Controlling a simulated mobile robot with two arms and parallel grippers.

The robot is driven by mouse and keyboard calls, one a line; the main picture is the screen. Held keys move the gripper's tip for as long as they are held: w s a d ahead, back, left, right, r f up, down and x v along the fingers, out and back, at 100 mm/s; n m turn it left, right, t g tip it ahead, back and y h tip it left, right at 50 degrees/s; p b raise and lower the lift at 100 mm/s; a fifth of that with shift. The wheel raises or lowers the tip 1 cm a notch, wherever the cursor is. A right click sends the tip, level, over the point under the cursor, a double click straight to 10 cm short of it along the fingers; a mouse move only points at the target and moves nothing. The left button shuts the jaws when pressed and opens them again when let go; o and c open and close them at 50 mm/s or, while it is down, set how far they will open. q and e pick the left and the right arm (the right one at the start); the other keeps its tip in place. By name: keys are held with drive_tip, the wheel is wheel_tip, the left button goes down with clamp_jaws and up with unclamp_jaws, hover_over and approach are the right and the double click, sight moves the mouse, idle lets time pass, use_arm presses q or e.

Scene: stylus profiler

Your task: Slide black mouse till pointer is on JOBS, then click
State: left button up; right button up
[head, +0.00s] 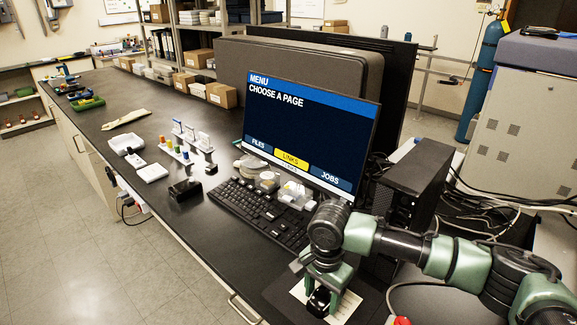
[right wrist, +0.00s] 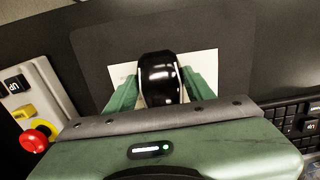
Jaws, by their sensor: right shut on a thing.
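The black mouse (head: 319,301) is at the near end of the bench, right of the keyboard. It also shows in the right wrist view (right wrist: 160,72), between two green fingers. My right gripper (head: 322,284) is shut on the mouse from above; in the right wrist view its fingers (right wrist: 161,90) flank it on both sides. The monitor (head: 304,125) reads "MENU, CHOOSE A PAGE". FILES (head: 257,145), LINKS (head: 291,160) and JOBS (head: 330,177) run along the bottom. LINKS is yellow, the others blue. I cannot make out a pointer. My left gripper is out of view.
The mouse is over a white sheet (right wrist: 204,62) on a dark pad (right wrist: 232,45). The keyboard (head: 262,211) lies left of it. A panel with an UP key (right wrist: 16,85) and a red button (right wrist: 35,139) stands beside the pad. A black computer case (head: 410,185) stands behind.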

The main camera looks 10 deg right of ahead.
sight(343, 321)
drive_tip(key=shift+s+d+r+p, duration=0.1)
drive_tip(key=shift+s+d+p, duration=0.75)
drive_tip(key=shift+s+p, duration=0.3)
drive_tip(key=shift+s+d+p, duration=0.85)
drive_tip(key=shift+s+p, duration=0.2)
drive_tip(key=shift+p, duration=0.2)
drive_tip(key=shift+s+d, duration=0.3)
drive_tip(key=shift+s, duration=0.05)
drive_tip(key=o, duration=1.6)
drive_tip(key=shift+c, duration=0.5)
